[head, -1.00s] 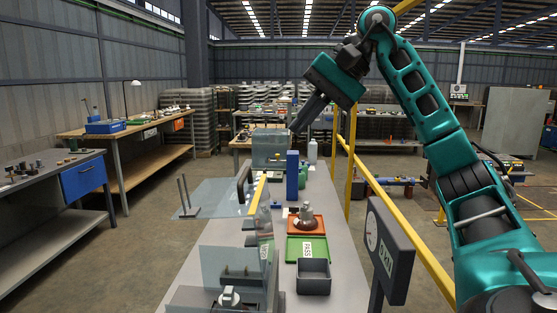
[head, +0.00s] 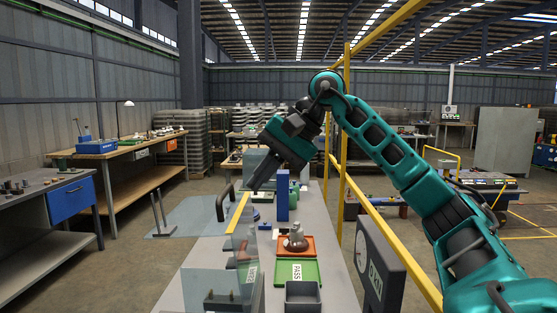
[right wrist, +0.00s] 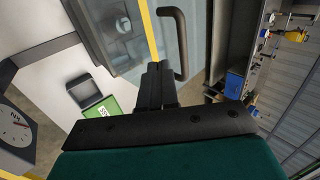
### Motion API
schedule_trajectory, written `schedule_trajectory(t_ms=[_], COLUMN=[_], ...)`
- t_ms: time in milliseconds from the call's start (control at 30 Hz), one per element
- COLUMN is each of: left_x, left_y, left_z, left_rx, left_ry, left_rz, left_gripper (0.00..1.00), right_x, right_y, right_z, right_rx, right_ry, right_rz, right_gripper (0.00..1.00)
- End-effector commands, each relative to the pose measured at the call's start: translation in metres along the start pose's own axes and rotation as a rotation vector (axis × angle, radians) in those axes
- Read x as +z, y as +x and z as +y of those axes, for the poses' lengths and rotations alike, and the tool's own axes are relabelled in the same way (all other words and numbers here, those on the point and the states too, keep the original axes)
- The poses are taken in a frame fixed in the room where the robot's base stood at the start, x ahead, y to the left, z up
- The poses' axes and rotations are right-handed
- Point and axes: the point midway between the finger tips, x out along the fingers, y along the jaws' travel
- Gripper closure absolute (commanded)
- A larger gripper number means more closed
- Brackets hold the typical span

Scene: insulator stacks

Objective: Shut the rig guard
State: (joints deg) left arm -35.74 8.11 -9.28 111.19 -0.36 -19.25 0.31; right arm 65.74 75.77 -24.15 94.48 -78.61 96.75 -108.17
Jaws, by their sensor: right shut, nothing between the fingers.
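The rig guard shows as clear panelling with a yellow edge strip (head: 238,213) and a dark bar handle (head: 223,197), at the left side of the bench. In the right wrist view the yellow strip (right wrist: 149,32) and the handle (right wrist: 181,42) lie just beyond my fingertips. My right gripper (head: 251,187) is shut and empty. It points down and left, close to the strip and handle in the picture; I cannot tell whether it touches them. It also shows in the right wrist view (right wrist: 156,70). My left gripper is out of view.
On the bench (head: 340,275) are a blue upright block (head: 282,196), an orange tray (head: 311,246) with an insulator, a green PASS tray (head: 283,272) and a dark bin (head: 303,294). A dial gauge (head: 367,250) stands at right. Yellow rails (head: 390,228) run behind my right arm.

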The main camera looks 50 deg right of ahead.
Motion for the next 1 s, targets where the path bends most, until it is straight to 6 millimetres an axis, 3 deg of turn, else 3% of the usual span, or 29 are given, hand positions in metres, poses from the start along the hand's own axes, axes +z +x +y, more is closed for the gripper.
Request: schedule_trajectory(t_ms=[100,300,1000], left_x=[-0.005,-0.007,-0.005], left_y=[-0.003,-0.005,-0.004], left_z=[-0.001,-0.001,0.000], left_rx=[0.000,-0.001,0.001], left_ry=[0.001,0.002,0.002], left_rz=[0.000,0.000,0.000], left_gripper=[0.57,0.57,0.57], right_x=[0.001,0.000,0.000], right_y=[0.013,0.026,0.027], right_z=[-0.014,-0.022,-0.019], right_rx=[-0.002,-0.002,0.000], right_ry=[-0.003,-0.001,0.000], right_rz=[-0.002,0.000,0.000], right_gripper=[1.00,1.00,1.00])
